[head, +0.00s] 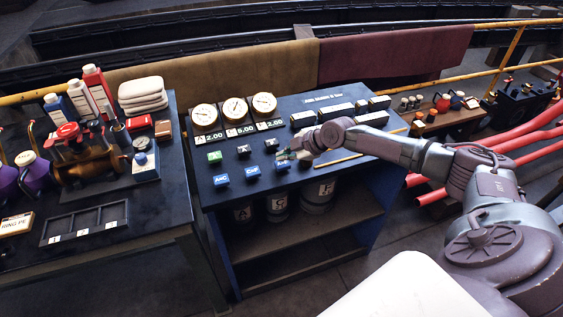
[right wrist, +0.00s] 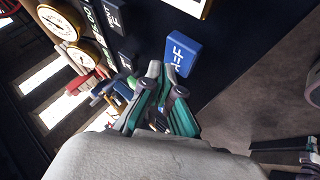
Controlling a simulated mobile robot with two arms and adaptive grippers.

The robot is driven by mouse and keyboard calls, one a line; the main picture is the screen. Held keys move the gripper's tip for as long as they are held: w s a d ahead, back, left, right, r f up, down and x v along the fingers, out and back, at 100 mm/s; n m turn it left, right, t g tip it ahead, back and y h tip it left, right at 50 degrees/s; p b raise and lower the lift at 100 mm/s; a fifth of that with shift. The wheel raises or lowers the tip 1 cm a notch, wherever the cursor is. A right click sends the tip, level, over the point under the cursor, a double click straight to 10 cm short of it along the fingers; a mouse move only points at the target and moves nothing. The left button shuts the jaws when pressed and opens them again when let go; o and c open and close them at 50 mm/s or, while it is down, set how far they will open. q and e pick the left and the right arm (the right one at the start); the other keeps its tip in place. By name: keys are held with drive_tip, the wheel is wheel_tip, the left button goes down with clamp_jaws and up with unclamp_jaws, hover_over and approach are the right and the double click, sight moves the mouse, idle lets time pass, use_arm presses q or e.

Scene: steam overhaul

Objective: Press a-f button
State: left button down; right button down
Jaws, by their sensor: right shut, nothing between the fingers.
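The a-f button is a small blue block on the dark console top (head: 215,197). In the head view the a-f button (head: 282,165) is the rightmost of the front row and my gripper partly covers it. In the right wrist view the blue button (right wrist: 182,50) shows white lettering ending in "=F", just beyond the fingertips. My right gripper (head: 285,155) is shut and empty, right at the button's back edge in the head view; its fingers also show in the right wrist view (right wrist: 162,75). I cannot tell whether they touch it. My left gripper is not in view.
Two more blue buttons, A=C (head: 222,180) and C=F (head: 252,172), stand to the left. A green button (head: 214,157) and dark ones sit behind them. Three round gauges (head: 235,109) stand at the back. A cluttered bench (head: 180,215) adjoins on the left.

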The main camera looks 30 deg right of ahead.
sight(284, 164)
drive_tip(key=shift+r, duration=0.1)
drive_tip(key=shift+r+p, duration=1.8)
drive_tip(key=shift+r, duration=1.1)
